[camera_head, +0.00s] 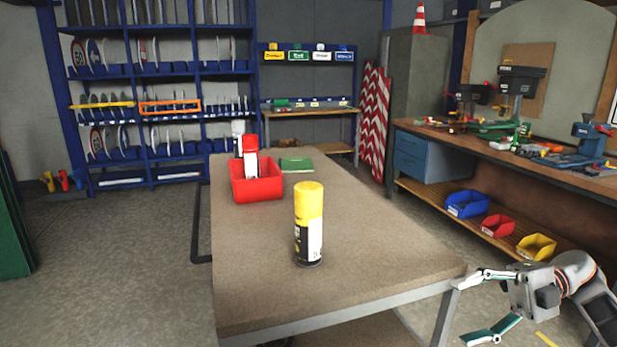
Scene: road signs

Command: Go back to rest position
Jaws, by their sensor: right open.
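My right gripper (497,303) is at the lower right, beside the near right corner of the table. Its fingers are spread wide with nothing between them. It is apart from everything on the table. A spray can with a yellow cap (309,225) stands upright on the bare middle of the table (255,285). My left gripper is not in view.
A blue rack (150,74) of signs stands at the back left. The floor left of the table is clear.

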